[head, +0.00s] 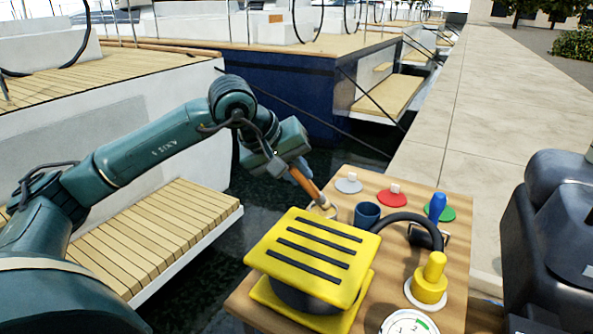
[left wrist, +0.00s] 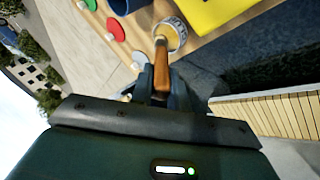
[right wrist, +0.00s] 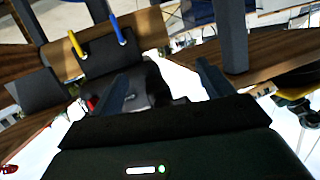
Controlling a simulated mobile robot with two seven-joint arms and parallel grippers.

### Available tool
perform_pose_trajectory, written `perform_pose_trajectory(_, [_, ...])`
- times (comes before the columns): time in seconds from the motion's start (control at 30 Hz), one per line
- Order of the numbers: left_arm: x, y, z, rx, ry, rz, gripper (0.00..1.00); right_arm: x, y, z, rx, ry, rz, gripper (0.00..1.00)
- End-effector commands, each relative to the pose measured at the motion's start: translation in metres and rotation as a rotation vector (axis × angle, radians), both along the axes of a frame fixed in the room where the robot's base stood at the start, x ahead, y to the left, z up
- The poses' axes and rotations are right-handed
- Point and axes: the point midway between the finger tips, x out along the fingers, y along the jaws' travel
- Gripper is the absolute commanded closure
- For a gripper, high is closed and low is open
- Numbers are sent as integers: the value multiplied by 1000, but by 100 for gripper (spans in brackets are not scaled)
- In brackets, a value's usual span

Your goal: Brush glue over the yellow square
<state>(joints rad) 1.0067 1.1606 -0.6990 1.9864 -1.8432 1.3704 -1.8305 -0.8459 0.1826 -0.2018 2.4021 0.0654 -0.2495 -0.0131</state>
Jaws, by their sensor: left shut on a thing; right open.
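The yellow square (head: 318,241) is a plate with several black stripes, raised on a dark body above a lower yellow plate on the wooden table. Its corner also shows in the left wrist view (left wrist: 215,12). My left gripper (head: 302,176) is shut on the wooden handle of a brush (head: 312,190), just behind the yellow square. In the left wrist view the brush (left wrist: 161,63) points down at a small grey tin (left wrist: 179,38), its pale tip at the opening. Whether the tip touches the contents is unclear. My right gripper (right wrist: 165,88) is open and empty, away from the table.
On the table (head: 388,285) stand a dark blue cup (head: 367,215), a yellow knobbed piece (head: 431,280), a white gauge (head: 408,323), a blue handle (head: 437,207), and grey, red and green discs. Dark water and boats lie left and behind; a stone quay lies right.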

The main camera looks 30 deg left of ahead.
Motion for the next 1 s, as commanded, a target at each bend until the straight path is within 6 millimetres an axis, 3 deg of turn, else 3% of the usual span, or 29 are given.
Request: perform_pose_trajectory(1.0, [0,0,-8,1,2,0,100,0,0,-7,1,-1,1,20])
